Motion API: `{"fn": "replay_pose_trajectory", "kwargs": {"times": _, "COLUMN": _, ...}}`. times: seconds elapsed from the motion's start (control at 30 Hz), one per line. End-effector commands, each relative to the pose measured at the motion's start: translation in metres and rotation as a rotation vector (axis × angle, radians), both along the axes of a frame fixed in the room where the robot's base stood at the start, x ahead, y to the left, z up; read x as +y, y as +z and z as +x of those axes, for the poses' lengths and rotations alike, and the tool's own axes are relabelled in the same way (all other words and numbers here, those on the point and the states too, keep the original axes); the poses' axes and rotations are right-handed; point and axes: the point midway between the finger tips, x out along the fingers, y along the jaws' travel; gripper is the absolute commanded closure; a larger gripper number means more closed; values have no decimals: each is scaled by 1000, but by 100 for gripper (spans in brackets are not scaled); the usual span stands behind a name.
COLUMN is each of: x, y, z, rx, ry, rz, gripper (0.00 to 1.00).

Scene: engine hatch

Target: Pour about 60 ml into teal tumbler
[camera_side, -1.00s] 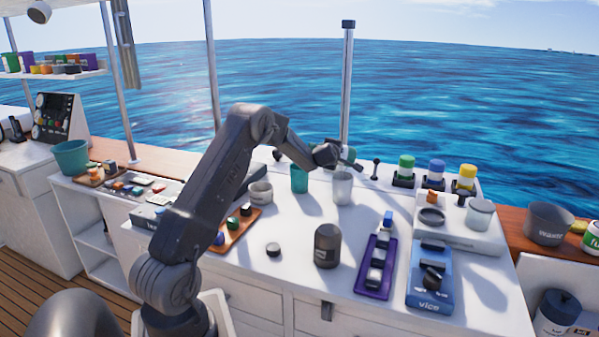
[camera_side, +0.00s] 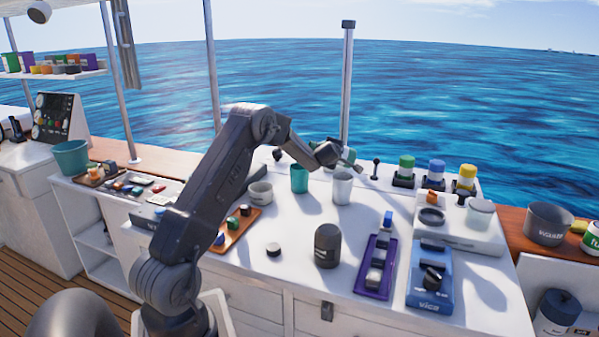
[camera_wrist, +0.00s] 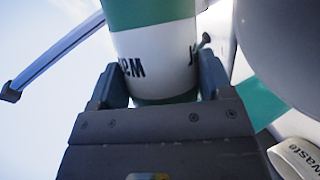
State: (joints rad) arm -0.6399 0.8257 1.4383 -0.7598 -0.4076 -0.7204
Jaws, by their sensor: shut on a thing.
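My gripper (camera_side: 338,157) is shut on a green and white bottle (camera_wrist: 155,45) with dark lettering, seen close up between the jaws in the wrist view. In the side view the bottle (camera_side: 349,155) is mostly hidden behind my gripper and looks tilted. It is held above the worktop, above and to the right of the teal tumbler (camera_side: 300,180). The tumbler stands upright; its contents cannot be seen. A teal patch, probably the tumbler (camera_wrist: 262,104), shows behind the right jaw in the wrist view. I see no stream of liquid.
A pale cup (camera_side: 342,189) stands just right of the tumbler, under my gripper. A small pale bowl (camera_side: 260,193) is on its left. A dark jar (camera_side: 327,246), a purple tray (camera_side: 361,284) and a blue device (camera_side: 430,280) are nearer. Capped bottles (camera_side: 437,172) line the back right.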

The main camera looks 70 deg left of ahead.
Motion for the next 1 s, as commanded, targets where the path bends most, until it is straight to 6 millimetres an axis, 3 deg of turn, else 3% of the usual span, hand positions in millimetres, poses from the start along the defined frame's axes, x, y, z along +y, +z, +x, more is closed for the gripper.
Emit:
{"fn": "replay_pose_trajectory", "kwargs": {"times": 0.8, "x": 4, "y": 10, "z": -14, "rx": 381, "ry": 0, "rz": 131, "gripper": 60}}
{"fn": "replay_pose_trajectory", "kwargs": {"times": 1.0, "x": 4, "y": 22, "z": -16, "rx": 471, "ry": 1, "rz": 163, "gripper": 60}}
